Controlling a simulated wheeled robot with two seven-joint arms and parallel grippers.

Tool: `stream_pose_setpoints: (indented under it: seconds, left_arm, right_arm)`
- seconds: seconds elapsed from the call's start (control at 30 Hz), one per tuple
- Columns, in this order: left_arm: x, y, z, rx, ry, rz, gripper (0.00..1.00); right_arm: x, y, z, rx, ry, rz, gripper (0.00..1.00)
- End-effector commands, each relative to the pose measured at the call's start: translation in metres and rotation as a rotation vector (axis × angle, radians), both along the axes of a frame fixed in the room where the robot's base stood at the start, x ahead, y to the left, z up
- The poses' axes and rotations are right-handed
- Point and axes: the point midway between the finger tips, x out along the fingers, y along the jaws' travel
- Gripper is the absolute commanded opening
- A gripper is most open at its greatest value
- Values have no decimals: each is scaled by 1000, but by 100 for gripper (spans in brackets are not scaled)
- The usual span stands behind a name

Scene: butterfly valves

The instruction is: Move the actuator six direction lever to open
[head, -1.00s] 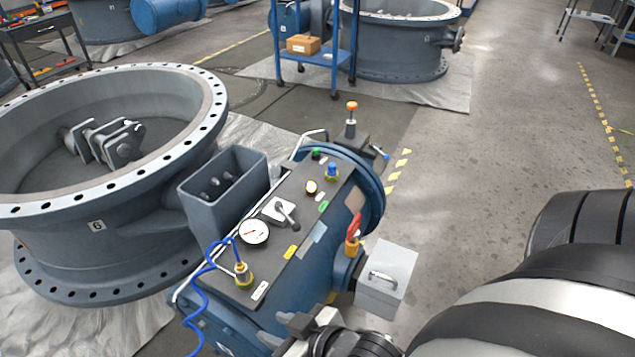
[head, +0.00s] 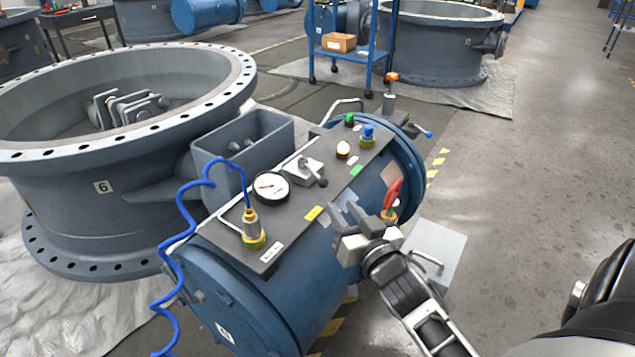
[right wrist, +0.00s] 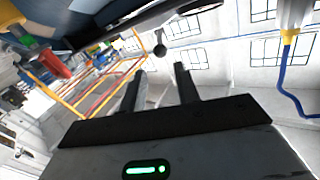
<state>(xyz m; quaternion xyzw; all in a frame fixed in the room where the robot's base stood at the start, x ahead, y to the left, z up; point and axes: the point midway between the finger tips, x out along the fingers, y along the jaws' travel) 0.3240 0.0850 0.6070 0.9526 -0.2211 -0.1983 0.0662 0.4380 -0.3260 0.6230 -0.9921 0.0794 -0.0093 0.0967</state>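Actuator six is the blue cylinder (head: 262,310) beside the valve body marked 6 (head: 100,187). Its direction lever (head: 314,174) is a short dark handle on a pale square block on the grey top panel. The lever points toward the lower right in the head view. My right gripper (head: 341,232) is over the cylinder's near right side, below and apart from the lever. Its two fingers show apart with nothing between them in the right wrist view (right wrist: 160,88). A dark round knob (right wrist: 160,49), probably the lever's end, shows beyond the fingertips. My left gripper is out of view.
A red-handled fitting (head: 392,196) stands right beside my right gripper. A gauge (head: 271,187), a coiled blue hose (head: 181,215) and a blue knob (head: 368,134) surround the lever. A grey box (head: 440,245) is at right.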

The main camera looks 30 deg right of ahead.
Motion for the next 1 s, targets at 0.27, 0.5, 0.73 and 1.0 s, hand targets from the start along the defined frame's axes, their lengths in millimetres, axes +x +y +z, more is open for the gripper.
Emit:
stream_pose_setpoints:
  seconds: [0.27,0.5,0.73,1.0]
  left_arm:
    - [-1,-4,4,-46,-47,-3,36]
    - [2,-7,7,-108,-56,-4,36]
    - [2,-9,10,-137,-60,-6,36]
    - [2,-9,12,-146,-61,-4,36]
  right_arm:
    - [62,-9,-2,-2,-2,3,32]
    - [106,-17,-2,-3,1,0,32]
    - [125,-19,-1,-1,2,1,32]
    - [126,-20,-1,-1,3,1,32]
